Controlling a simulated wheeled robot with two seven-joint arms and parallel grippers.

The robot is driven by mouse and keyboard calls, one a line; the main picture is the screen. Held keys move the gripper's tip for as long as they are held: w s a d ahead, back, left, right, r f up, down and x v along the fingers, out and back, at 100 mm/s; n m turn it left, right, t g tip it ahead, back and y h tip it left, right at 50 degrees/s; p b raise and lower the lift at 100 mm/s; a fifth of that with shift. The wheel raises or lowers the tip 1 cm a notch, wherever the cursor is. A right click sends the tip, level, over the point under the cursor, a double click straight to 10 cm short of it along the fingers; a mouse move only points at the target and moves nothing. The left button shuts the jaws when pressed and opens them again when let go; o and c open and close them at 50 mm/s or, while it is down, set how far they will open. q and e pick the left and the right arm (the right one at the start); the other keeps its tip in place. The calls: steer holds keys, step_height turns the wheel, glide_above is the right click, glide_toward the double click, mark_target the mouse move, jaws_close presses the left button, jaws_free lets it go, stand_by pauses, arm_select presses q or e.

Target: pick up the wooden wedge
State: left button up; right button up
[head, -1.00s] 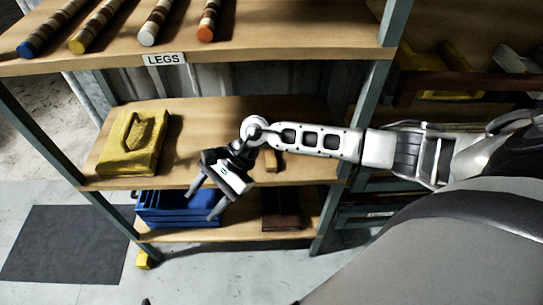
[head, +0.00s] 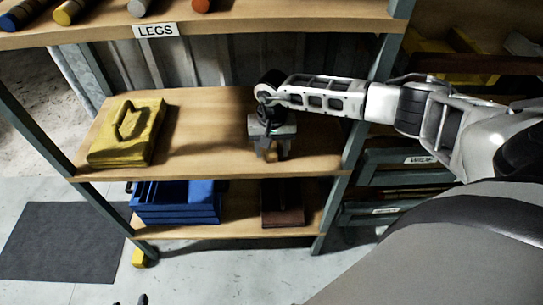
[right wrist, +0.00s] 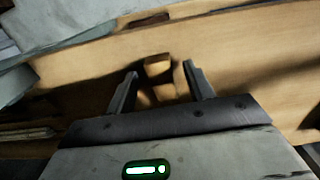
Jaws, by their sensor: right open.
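The wooden wedge (head: 271,155) is a small light-brown block on the middle shelf (head: 205,165), near its front edge. In the head view it shows partly between the fingers of my right gripper (head: 270,157), which points down over it. In the right wrist view the wedge (right wrist: 158,68) lies just ahead of the fingertips, roughly midway between them. My right gripper (right wrist: 160,75) is open, with a gap between its fingers and the wedge. Its body hides part of the wedge in the head view.
A yellow case with a handle (head: 127,132) lies at the shelf's left end. The upper shelf (head: 270,18), labelled LEGS, holds several coloured-end rods. Below stand a blue bin (head: 178,205) and a dark brown block (head: 283,205). A green-grey post (head: 352,145) rises at the right.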

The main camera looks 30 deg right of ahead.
steer(key=c, duration=1)
steer(key=shift+c, duration=0.2)
steer(key=shift+r, duration=0.15)
